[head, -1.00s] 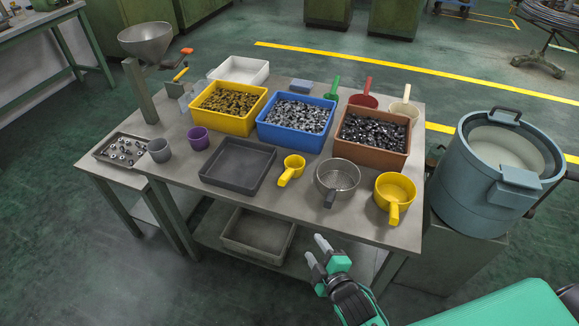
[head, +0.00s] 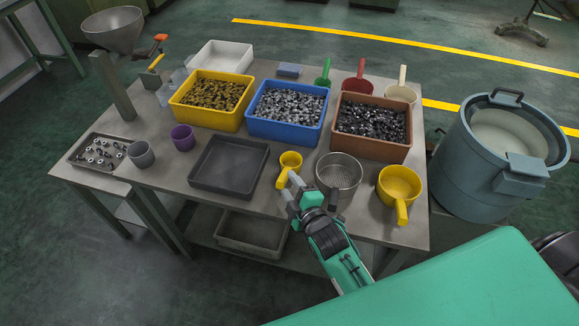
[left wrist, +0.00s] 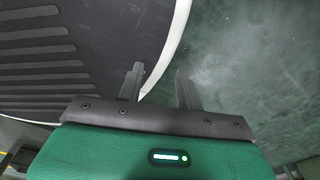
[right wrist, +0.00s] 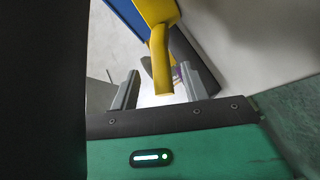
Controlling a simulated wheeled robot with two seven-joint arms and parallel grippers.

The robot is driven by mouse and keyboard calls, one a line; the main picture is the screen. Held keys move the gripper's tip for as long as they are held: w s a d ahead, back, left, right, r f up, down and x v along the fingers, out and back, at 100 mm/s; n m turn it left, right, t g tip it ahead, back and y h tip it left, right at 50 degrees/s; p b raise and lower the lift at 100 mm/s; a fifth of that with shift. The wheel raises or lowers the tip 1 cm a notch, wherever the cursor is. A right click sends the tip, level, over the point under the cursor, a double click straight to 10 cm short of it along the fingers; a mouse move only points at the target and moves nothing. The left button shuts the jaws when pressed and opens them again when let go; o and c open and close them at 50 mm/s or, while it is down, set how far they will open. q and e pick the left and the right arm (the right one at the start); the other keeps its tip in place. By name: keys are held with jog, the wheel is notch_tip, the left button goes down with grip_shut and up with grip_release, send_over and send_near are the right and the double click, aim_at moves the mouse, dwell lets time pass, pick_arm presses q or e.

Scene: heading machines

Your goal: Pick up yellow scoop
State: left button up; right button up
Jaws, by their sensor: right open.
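A small yellow scoop (head: 291,159) sits near the table's front edge, its handle pointing to the front. My right gripper (head: 288,188) is open at the handle end. In the right wrist view the yellow handle (right wrist: 159,58) shows between the spread fingertips, which do not appear closed on it. A larger yellow scoop (head: 400,184) stands at the front right corner of the table. My left gripper (left wrist: 158,82) shows only in its own wrist view, open and empty above the floor and a dark ribbed round surface.
A metal sieve cup (head: 339,170) stands right of the small scoop and a dark grey tray (head: 229,187) stands left. Yellow (head: 204,118), blue (head: 284,131) and brown (head: 371,149) bins stand behind. A blue-grey drum (head: 490,185) stands at the right.

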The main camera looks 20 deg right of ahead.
aim_at(284, 175)
jog(key=shift+w, duration=0.45)
jog(key=x, duration=0.3)
jog(key=p+x, duration=0.1)
jog(key=shift+w+d+f, duration=0.15)
jog(key=shift+d+f, duration=0.1)
jog(key=shift+d, duration=0.05)
jog(key=shift+w+a, duration=0.1)
jog(key=shift+w, duration=0.2)
jog(key=shift+f, duration=0.1)
jog(key=c, duration=1)
pick_arm(q)
jog(key=shift+s+a+r, duration=0.1)
jog(key=shift+a+r, duration=0.15)
jog(key=shift+a, duration=0.1)
pick_arm(e)
grip_shut()
